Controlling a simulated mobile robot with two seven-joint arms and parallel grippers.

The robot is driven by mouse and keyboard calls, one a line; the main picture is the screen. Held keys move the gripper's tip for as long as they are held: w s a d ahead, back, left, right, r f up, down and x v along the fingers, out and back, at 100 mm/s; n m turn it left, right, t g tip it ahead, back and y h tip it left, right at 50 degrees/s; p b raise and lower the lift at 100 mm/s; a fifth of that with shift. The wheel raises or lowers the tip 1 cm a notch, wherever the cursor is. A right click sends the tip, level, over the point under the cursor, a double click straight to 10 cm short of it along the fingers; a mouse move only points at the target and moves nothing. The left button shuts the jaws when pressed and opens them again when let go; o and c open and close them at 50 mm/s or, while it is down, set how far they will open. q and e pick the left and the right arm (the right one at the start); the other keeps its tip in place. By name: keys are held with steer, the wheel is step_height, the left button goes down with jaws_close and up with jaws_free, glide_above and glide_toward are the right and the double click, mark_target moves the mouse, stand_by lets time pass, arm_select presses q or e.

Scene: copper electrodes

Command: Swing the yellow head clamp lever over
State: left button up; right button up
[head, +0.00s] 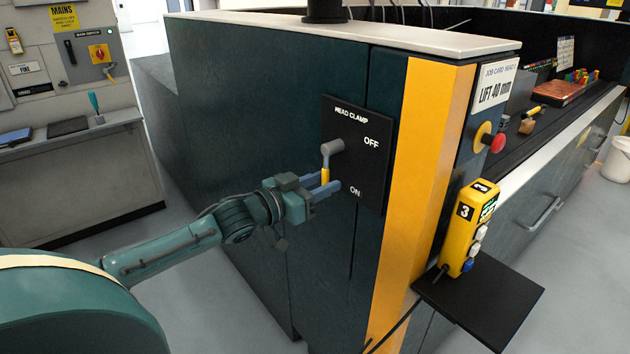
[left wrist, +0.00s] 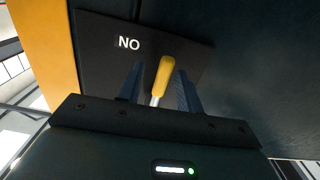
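The yellow head clamp lever (head: 325,174) hangs down from its grey pivot arm (head: 333,148) on a black HEAD CLAMP plate (head: 370,168). It points to the lower part of the plate, left of the ON label and well below the OFF label. My left gripper (head: 325,186) is at the lever's lower end. In the left wrist view, the yellow handle (left wrist: 166,75) stands between the two fingers of the left gripper (left wrist: 160,88), with a gap at the left finger and little or none at the right. The fingers look open around it. My right gripper is not in view.
The plate sits on a dark green cabinet (head: 240,110) with a yellow corner strip (head: 420,150). Right of it are a red stop button (head: 496,143) and a yellow pendant (head: 466,230) on a black shelf (head: 480,300). A grey bench (head: 80,190) stands left.

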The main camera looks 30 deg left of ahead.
arm_select(q)
steer(key=shift+a, duration=0.1)
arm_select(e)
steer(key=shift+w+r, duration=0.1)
